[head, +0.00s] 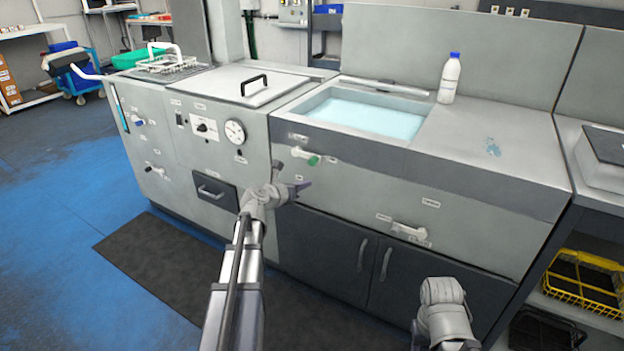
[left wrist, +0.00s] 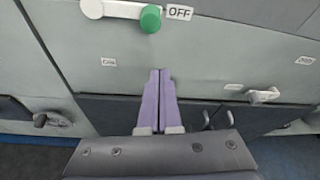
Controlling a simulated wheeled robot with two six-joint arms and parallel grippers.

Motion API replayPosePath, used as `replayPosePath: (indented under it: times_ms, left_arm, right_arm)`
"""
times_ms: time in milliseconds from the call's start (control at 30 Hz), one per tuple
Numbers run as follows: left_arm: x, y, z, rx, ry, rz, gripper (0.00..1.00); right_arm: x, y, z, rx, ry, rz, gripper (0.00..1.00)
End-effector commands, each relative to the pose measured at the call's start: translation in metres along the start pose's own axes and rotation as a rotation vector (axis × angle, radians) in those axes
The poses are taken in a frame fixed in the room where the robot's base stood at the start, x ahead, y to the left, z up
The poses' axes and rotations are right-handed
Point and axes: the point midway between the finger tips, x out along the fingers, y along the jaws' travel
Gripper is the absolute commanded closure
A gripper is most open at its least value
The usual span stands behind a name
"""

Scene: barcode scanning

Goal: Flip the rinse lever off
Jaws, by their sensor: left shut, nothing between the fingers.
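The lever with the green knob (head: 313,160) is on the front panel below the water-filled basin. In the left wrist view, its white arm (left wrist: 110,9) reaches right to the green knob (left wrist: 151,18), which sits beside a label reading OFF (left wrist: 180,13). My left gripper (head: 304,187) is shut and empty, below the lever and apart from it. Its purple fingers (left wrist: 160,75) point up the panel in the left wrist view, with their tips below the knob. Of my right arm, only the lower part shows at the bottom; its fingers cannot be made out.
A pale handle (head: 409,231) sits lower right on the panel, above the dark cupboard doors (head: 340,250). A dark drawer (head: 215,192) and a round gauge (head: 235,132) are to the left. A white bottle with a blue cap (head: 450,78) stands on the worktop beside the basin (head: 365,112).

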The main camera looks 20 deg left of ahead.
Motion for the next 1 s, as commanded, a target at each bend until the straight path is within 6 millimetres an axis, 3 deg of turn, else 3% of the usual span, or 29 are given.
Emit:
replayPosePath:
  times_ms: [100,300,900,1000]
  left_arm:
    - [-0.022,-0.001,0.001,0.0,0.0,0.002,1.0]
    - [-0.038,0.001,0.0,0.0,0.0,0.0,1.0]
    - [-0.04,0.001,0.0,0.001,0.001,0.0,1.0]
    - [-0.037,-0.009,-0.005,0.046,0.019,-0.016,1.0]
  right_arm:
    - [-0.008,0.001,0.001,0.001,0.0,-0.001,0.5]
    - [-0.012,0.001,0.001,0.001,0.0,-0.002,0.5]
    - [-0.012,0.001,0.001,0.001,0.0,-0.003,0.5]
    - [-0.012,0.001,0.001,0.001,0.0,-0.003,0.5]
